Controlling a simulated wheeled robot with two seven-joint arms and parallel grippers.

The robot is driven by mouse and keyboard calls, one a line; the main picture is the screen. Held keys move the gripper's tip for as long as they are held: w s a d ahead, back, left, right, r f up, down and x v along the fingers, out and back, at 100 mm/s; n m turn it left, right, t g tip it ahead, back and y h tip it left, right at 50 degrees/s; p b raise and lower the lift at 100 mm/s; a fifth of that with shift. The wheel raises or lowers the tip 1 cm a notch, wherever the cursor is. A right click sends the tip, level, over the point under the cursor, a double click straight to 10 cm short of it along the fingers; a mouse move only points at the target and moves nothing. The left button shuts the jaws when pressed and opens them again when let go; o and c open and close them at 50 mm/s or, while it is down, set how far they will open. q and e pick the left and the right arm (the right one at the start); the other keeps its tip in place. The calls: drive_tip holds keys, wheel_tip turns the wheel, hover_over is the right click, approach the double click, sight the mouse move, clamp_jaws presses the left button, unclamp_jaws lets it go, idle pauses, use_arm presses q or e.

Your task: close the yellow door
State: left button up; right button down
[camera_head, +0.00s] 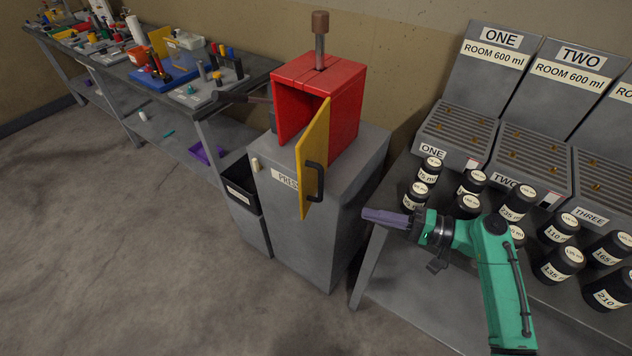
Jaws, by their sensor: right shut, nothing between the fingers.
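The yellow door (313,158) is hinged on a red box-shaped press (338,88) and stands open, swung outward toward me. It has a black handle (315,180) on its right-hand face. The red press sits on a grey cabinet (290,228) with a label reading "PRES", partly hidden by the door. My right gripper (368,216) is shut and empty, to the right of and below the door, apart from the handle. It points left, in front of the bench edge. My left gripper is not in view.
A bench on the right holds several black labelled cylinders (555,263) and sloped grey racks (455,135). A workbench (205,103) at left carries tools and coloured bins. A dark bin (240,190) stands left of the cabinet. The floor (130,240) in front is clear.

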sight(304, 186)
drive_tip(key=shift+y, duration=0.5)
drive_tip(key=r+x, duration=0.1)
drive_tip(key=x, duration=0.8)
drive_tip(key=w+r+x, duration=0.1)
drive_tip(key=x, duration=0.4)
drive_tip(key=shift+d+r+p, duration=0.2)
drive_tip(key=shift+r+p, duration=0.1)
drive_tip(key=shift+p, duration=0.05)
drive_tip(key=shift+t, duration=0.4)
